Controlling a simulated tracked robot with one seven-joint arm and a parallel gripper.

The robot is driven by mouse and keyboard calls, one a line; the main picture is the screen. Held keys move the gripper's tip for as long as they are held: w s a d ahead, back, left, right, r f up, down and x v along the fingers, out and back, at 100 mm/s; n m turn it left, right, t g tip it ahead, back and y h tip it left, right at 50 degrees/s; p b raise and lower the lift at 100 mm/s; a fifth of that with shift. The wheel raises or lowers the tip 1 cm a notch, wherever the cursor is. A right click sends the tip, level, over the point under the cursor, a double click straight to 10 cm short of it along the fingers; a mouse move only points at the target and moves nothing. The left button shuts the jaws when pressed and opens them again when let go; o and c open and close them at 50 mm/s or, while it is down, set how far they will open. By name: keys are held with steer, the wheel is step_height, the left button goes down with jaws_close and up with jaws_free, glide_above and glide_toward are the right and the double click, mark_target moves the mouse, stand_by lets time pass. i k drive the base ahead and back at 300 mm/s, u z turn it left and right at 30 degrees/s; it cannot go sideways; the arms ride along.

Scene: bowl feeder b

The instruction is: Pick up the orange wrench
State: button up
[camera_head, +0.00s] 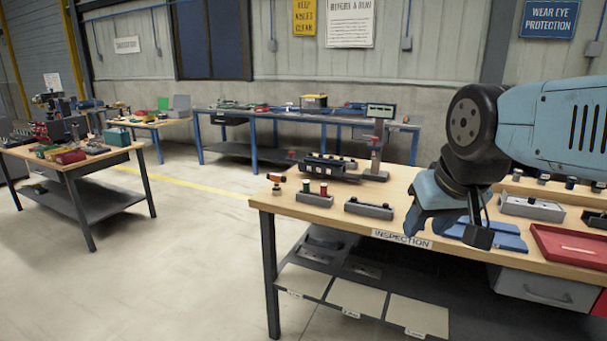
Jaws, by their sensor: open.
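I cannot make out an orange wrench in this view. My gripper (446,231) hangs at the right over the inspection bench (300,210). It is open, its fingers point down, and I see nothing between them. Its height above the bench top is hard to judge. The gripper and arm hide part of the bench behind them. A small orange-topped object (277,180) stands at the bench's left end, well to the left of my gripper; it does not look like a wrench.
A grey block with red and green pegs (314,198) and another grey block (369,209) stand left of my gripper. A blue tray (508,238) and a red tray (575,245) lie to its right. Other benches stand behind; the floor (180,260) at left is clear.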

mark_target(278, 180)
steer(key=z, duration=0.15)
steer(key=i, duration=1.9)
steer(key=u, duration=0.6)
steer(key=k, duration=0.9)
steer(key=u, duration=0.15)
steer(key=i, duration=0.9)
steer(key=z, duration=0.05)
